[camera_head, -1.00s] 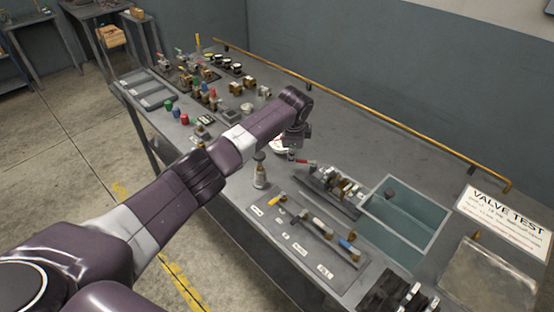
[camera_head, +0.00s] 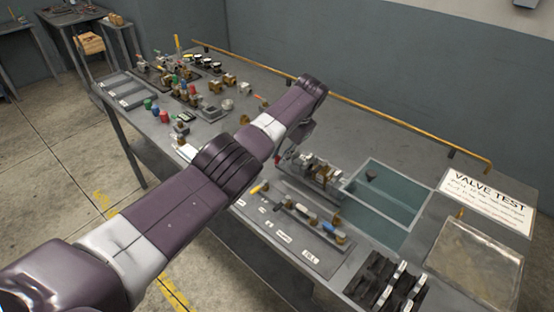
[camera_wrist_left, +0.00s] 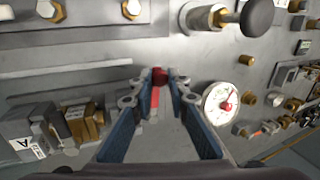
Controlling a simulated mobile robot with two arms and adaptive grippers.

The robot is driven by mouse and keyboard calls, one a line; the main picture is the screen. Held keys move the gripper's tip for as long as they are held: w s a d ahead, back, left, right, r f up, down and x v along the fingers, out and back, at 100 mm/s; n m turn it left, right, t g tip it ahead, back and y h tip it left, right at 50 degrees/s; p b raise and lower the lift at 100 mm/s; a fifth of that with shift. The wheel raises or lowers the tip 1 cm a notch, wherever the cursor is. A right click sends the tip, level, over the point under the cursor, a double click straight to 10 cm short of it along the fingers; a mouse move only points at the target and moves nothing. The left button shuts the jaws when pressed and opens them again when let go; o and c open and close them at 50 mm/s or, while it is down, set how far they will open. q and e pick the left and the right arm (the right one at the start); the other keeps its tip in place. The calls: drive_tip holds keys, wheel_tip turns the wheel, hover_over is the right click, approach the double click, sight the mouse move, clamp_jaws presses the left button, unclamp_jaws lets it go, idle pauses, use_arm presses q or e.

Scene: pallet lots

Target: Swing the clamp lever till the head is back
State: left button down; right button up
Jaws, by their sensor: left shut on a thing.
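The red clamp lever (camera_wrist_left: 160,77) is between the fingertips of my left gripper (camera_wrist_left: 160,86) in the left wrist view. The blue fingers are shut on its red grip, and a red strip runs down between them. In the head view, my left gripper (camera_head: 299,140) is over the bench beside the clamp fixture (camera_head: 318,172), mostly hidden by my forearm. The fixture carries several grey and brass blocks. In the wrist view, similar grey and brass blocks (camera_wrist_left: 75,124) are at the left. I cannot make out the clamp head clearly. My right gripper does not show.
A white-faced gauge (camera_wrist_left: 220,103) and a black knob (camera_wrist_left: 257,17) are close to the right of the fingers. A water-filled tank (camera_head: 388,203) is right of the fixture. A valve tray (camera_head: 290,228) lies in front. A brass rail (camera_head: 340,105) runs along the back edge.

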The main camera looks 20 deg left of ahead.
use_arm(q)
drive_tip(key=shift+s+d+n+b, duration=0.1)
drive_tip(key=shift+d+n+b, duration=0.3)
drive_tip(key=shift+n+b, duration=0.55)
drive_tip(key=shift+m, duration=0.25)
drive_tip(key=c, duration=1.8)
unclamp_jaws()
drive_tip(key=shift+d, duration=0.1)
drive_tip(key=shift+g, duration=0.3)
drive_tip(key=v, duration=1.2)
drive_tip(key=shift+s, duration=0.1)
